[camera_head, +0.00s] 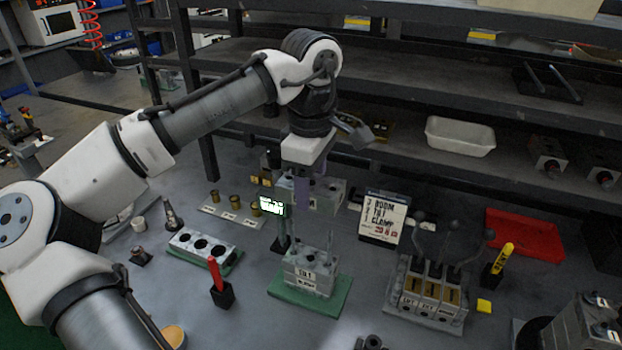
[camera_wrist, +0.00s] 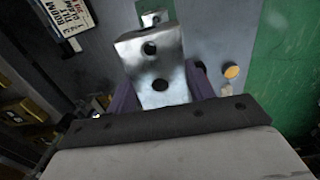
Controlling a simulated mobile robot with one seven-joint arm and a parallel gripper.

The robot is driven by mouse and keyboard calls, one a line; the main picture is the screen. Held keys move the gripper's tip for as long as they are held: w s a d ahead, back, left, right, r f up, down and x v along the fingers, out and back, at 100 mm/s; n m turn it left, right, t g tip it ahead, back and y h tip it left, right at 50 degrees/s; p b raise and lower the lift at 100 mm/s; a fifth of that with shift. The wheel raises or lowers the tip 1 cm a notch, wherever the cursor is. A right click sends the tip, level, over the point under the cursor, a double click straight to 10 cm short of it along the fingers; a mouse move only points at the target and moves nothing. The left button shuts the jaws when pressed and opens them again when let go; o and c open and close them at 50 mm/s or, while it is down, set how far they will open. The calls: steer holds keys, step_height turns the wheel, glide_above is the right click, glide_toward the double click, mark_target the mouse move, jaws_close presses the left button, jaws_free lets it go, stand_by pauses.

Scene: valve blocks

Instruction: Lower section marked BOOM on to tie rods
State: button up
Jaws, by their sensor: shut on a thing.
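My gripper (camera_head: 305,182) is above the back of the bench, behind the valve stack. In the wrist view its purple fingers are shut on a bare metal section (camera_wrist: 150,62) with round holes in its face. No BOOM label can be read on it. In the head view the held section is hard to tell from the grey blocks around the fingers. The valve stack (camera_head: 312,272) sits on a green plate (camera_head: 290,297) at the front middle, apart from the gripper. Its upper label appears to read TILT. Thin tie rods (camera_head: 329,246) stand up from it.
An order card (camera_head: 382,217) lists BOOM, TILT and CLAMP. A small lit display (camera_head: 272,206) stands just behind the stack. A lever valve bank (camera_head: 428,288), a red tray (camera_head: 525,235), a holed block (camera_head: 203,247) and a red-handled tool (camera_head: 216,275) flank it. Shelves rise behind.

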step_height(320, 180, down, 5)
steer(key=shift+f+b, duration=0.1)
steer(key=shift+b, duration=1.15)
steer(key=shift+p, duration=0.85)
stand_by(0.7)
steer(key=shift+f+b, duration=2.7)
steer(key=shift+f, duration=2.45)
steer(key=o, duration=1.4)
